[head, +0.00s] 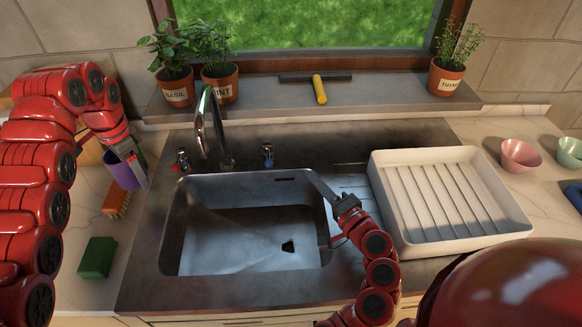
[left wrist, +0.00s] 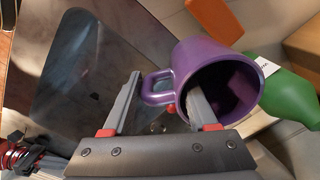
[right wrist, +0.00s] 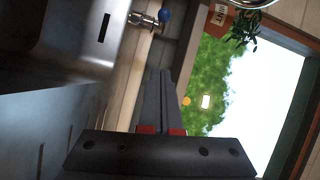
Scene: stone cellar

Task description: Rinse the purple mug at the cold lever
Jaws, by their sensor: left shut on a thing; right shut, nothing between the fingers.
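The purple mug (head: 120,172) is in my left gripper (head: 138,168), over the counter left of the sink. In the left wrist view the mug (left wrist: 203,55) is tilted, its mouth toward the camera. One finger is inside it and the other outside on the handle side. The cold lever (head: 267,153), marked blue, stands behind the basin, right of the chrome spout (head: 207,118); it also shows in the right wrist view (right wrist: 163,16). A red-marked lever (head: 182,158) is left of the spout. My right gripper (head: 318,180) is shut and empty over the basin's right edge, apart from the lever.
The sink basin (head: 190,235) looks empty. A white draining rack (head: 510,215) stands right of it, with pink (head: 520,155) and green (head: 570,150) bowls beyond. A brush (head: 117,203) and green sponge (head: 97,257) lie left. Potted herbs (head: 175,90) and a squeegee (head: 319,88) are on the sill.

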